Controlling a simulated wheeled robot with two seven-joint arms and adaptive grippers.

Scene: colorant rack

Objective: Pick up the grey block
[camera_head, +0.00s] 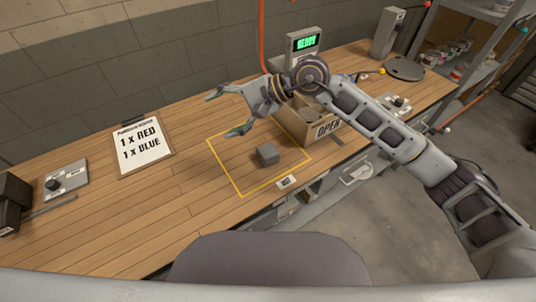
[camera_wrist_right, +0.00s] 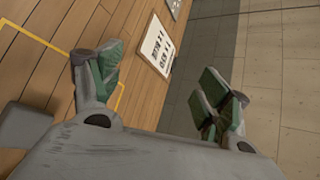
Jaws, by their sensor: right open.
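A small grey block (camera_head: 267,154) sits on the wooden table inside a yellow outlined square (camera_head: 240,190). In the right wrist view the block (camera_wrist_right: 24,127) shows at the lower left, partly cut by the frame edge and partly behind my gripper's body. My right gripper (camera_head: 222,113) is above the table, up and left of the block in the head view. It is open and empty, its fingers apart, pointing left. In the right wrist view its green-padded fingertips (camera_wrist_right: 160,80) are wide apart. My left gripper is not in view.
An open cardboard box (camera_head: 295,125) stands behind the block, partly hidden by my right arm. A lit display (camera_head: 304,43) stands at the back. A small device (camera_head: 287,182) sits near the front edge.

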